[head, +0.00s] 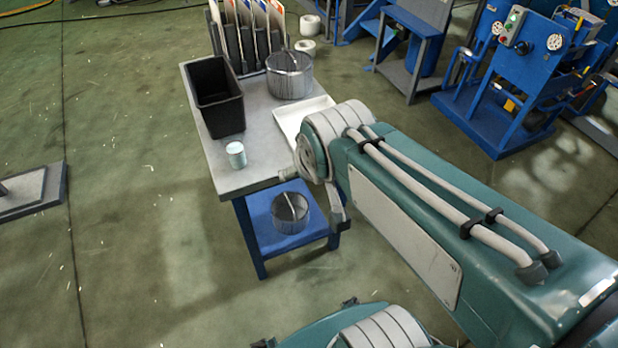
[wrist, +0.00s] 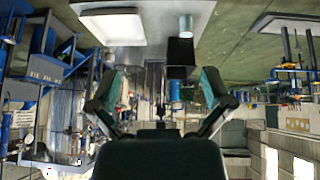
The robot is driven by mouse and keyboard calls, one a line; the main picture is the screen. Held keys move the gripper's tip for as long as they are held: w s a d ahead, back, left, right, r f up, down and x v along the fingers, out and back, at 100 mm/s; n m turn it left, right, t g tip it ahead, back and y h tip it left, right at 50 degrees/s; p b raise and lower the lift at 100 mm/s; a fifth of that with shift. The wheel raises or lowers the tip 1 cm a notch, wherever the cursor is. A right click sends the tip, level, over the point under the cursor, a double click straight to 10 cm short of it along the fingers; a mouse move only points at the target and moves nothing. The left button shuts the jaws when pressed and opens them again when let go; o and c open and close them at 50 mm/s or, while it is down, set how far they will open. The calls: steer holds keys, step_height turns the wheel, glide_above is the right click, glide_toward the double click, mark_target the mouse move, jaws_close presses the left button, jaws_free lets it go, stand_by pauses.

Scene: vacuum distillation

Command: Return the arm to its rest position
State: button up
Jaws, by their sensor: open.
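My gripper (wrist: 162,86) shows in the wrist view with its two fingers spread wide and nothing between them. In the head view my green arm reaches in from the right, and its end bends down by the table's right side. The gripper is mostly hidden behind the arm there. In the wrist view the grey table (wrist: 165,28) lies beyond the fingers, apart from them, and it also shows in the head view (head: 262,120).
On the table stand a black bin (head: 221,104), a small pale can (head: 236,155), a metal basket (head: 289,75), a white tray (head: 297,117) and a file rack (head: 232,42). Another basket (head: 290,212) sits on the blue lower shelf (head: 262,208). Blue machines (head: 520,90) stand at right.

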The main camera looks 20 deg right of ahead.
steer(key=s+a+g, duration=0.1)
steer(key=s, duration=0.5)
steer(key=shift+r+y, duration=0.35)
steer(key=shift+y, duration=0.05)
stand_by(0.7)
